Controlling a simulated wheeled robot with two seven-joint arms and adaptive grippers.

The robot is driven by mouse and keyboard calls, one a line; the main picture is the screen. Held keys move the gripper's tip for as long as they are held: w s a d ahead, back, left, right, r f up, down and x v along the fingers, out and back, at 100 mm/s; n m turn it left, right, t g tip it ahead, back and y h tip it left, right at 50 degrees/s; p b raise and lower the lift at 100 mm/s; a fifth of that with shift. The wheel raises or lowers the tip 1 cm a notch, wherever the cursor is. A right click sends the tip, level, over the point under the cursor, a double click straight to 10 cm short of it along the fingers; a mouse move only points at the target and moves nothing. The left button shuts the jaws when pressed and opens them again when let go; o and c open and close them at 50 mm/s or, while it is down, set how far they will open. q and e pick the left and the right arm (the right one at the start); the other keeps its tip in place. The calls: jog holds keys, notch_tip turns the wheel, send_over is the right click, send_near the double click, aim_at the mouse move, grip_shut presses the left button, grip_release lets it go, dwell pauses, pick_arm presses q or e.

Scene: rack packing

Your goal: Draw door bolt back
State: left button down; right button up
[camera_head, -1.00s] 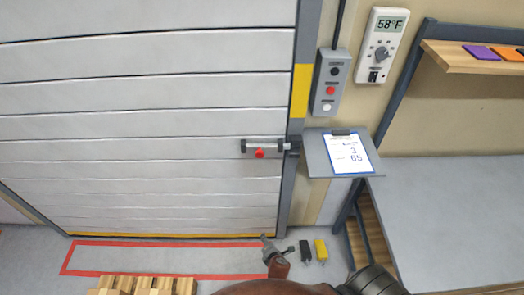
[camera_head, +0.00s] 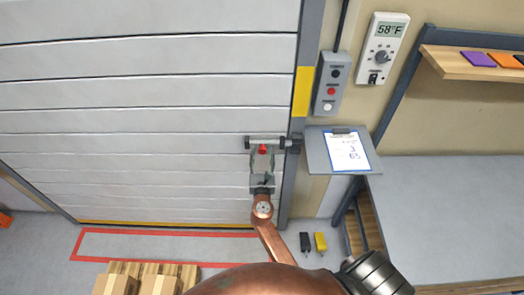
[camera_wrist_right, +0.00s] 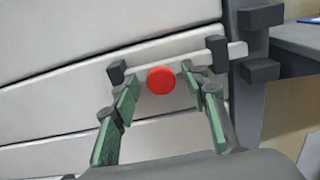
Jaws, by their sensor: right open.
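The door bolt (camera_head: 277,143) is a pale bar in dark brackets with a red knob (camera_head: 262,149), at the right edge of the white panelled door (camera_head: 150,110). In the head view my right gripper (camera_head: 262,160) is raised at the bolt. In the right wrist view the red knob (camera_wrist_right: 161,80) is between the two green-padded fingers (camera_wrist_right: 163,90), which stand apart on either side of it. The bolt bar (camera_wrist_right: 190,60) runs behind the knob to a dark bracket on the frame. I cannot tell whether any finger touches the knob. My left gripper is not in view.
A control box (camera_head: 331,83) and a thermostat (camera_head: 384,53) hang right of the door. A clipboard (camera_head: 347,151) lies on a small shelf (camera_head: 315,152) close right of the bolt. A grey bench (camera_head: 450,210) stands at right. Boxes on a pallet (camera_head: 150,268) stand below.

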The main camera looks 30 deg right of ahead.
jog(key=shift+x, duration=1.1)
jog(key=shift+s, duration=0.1)
grip_shut()
